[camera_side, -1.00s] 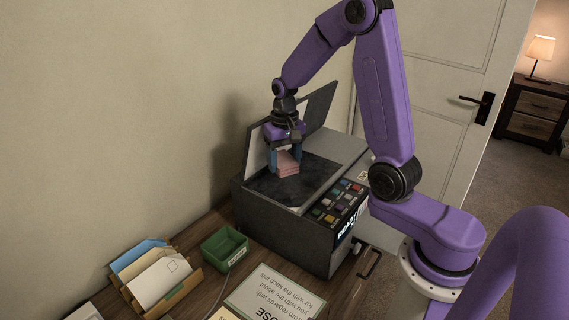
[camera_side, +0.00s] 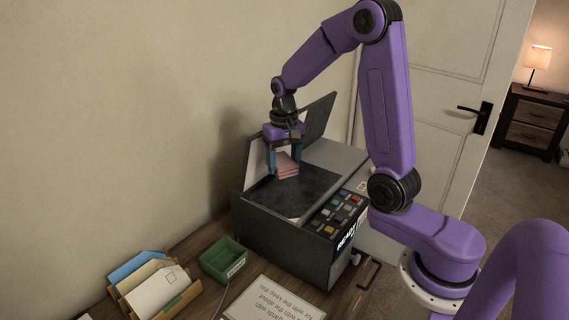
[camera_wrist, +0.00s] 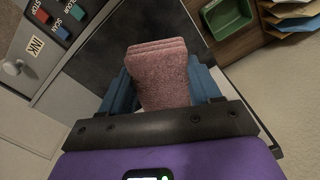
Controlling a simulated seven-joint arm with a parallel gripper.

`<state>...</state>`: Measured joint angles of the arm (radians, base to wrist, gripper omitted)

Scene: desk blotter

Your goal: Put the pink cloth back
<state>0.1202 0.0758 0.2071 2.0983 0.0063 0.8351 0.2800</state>
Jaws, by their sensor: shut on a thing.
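The pink cloth (camera_side: 287,164) is a folded, layered block. It shows large in the wrist view (camera_wrist: 160,72), between blue fingers on either side. My gripper (camera_side: 284,168) points down and is shut on the cloth, over the dark glass bed (camera_side: 300,192) of the scanner. The cloth is low over the glass; I cannot tell whether it touches it. The green bin (camera_side: 212,262), with a label on its front, stands on the desk left of the scanner and looks empty. It also shows in the wrist view (camera_wrist: 229,17).
The grey scanner (camera_side: 275,236) has its lid (camera_side: 318,118) raised behind my gripper and coloured buttons (camera_side: 338,214) at its front right. A letter holder (camera_side: 190,294) with envelopes stands left of the green bin. A printed sheet (camera_side: 272,303) lies in front. The wall is close behind.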

